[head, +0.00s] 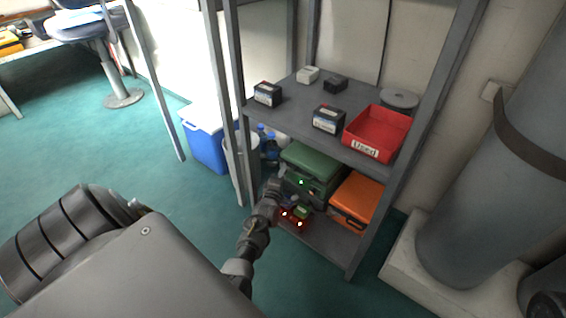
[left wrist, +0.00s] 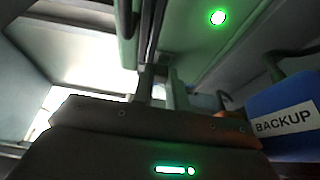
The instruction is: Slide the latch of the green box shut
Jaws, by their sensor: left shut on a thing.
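The green box (head: 314,162) sits on the lower shelf of the grey rack, with a small green light on its front. My left gripper (head: 277,187) is at the left part of the box's front, shut on a small part there that looks like the latch. The gripper hides most of that part, and I cannot tell how far the latch has slid. In the left wrist view, the two fingers (left wrist: 160,85) are close together, with a green light above them. My right gripper is not in view.
An orange case (head: 357,196) stands right of the green box. A red bin (head: 293,219) with lit items lies below my gripper. The upper shelf (head: 293,106) holds small boxes and a red "Used" tray (head: 379,133). Rack posts stand close to my arm. In the left wrist view, a blue "BACKUP" object (left wrist: 284,115) is at right.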

